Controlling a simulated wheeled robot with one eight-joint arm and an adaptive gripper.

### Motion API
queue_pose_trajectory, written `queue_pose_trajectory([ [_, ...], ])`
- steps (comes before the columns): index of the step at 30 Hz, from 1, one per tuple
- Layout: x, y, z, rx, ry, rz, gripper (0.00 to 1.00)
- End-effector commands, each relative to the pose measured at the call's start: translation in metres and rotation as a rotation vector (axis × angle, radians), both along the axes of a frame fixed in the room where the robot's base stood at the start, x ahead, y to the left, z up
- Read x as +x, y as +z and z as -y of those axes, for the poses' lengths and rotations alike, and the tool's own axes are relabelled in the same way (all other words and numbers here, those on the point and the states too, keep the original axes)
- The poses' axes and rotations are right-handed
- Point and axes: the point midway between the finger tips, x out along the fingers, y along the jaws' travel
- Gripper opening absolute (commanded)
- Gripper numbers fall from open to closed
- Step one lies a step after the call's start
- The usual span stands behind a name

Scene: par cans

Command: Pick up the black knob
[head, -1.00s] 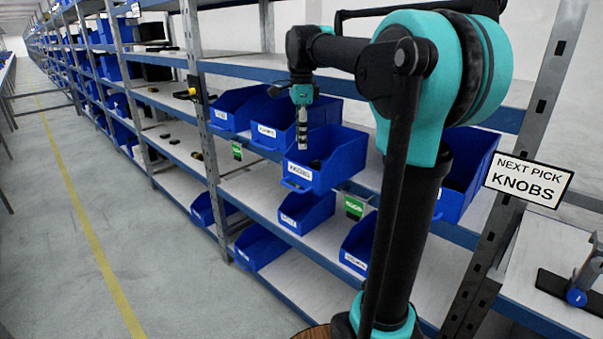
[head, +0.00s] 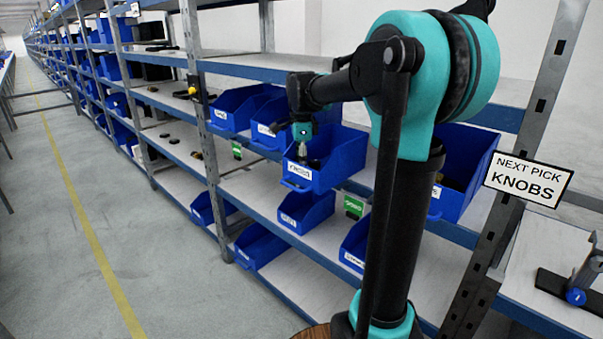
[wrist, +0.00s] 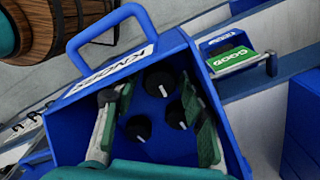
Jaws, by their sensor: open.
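A blue bin labelled KNOBS (head: 350,160) stands on the shelf; its blue wall also shows in the wrist view (wrist: 172,52). Inside it are several black knobs with white marks. One black knob (wrist: 160,83) is farthest toward the labelled front, another (wrist: 175,115) is near the right finger, and a third (wrist: 138,128) is lower, nearer the left finger. My gripper (wrist: 149,92) is open, with its fingers on either side of the knobs and nothing held. In the head view, my gripper (head: 303,151) reaches down into the bin, its tips partly hidden by the bin front.
Other blue bins stand beside the knobs bin (head: 238,106) and on the shelf below (head: 306,212). A green GOOD tag (wrist: 235,58) is to the right in the wrist view. A NEXT PICK KNOBS sign (head: 528,180) hangs at right. The aisle floor at left is clear.

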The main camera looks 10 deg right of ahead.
Motion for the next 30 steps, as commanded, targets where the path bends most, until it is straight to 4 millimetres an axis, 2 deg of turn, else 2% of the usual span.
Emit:
queue_pose_trajectory([
  [4,0.000,0.000,0.000,0.000,0.000,0.000,0.40],
  [12,0.000,0.000,0.000,0.000,0.000,0.000,0.07],
  [23,0.000,0.005,0.000,0.000,0.000,0.000,0.07],
  [30,0.000,0.031,0.000,0.000,0.000,0.000,0.07],
])
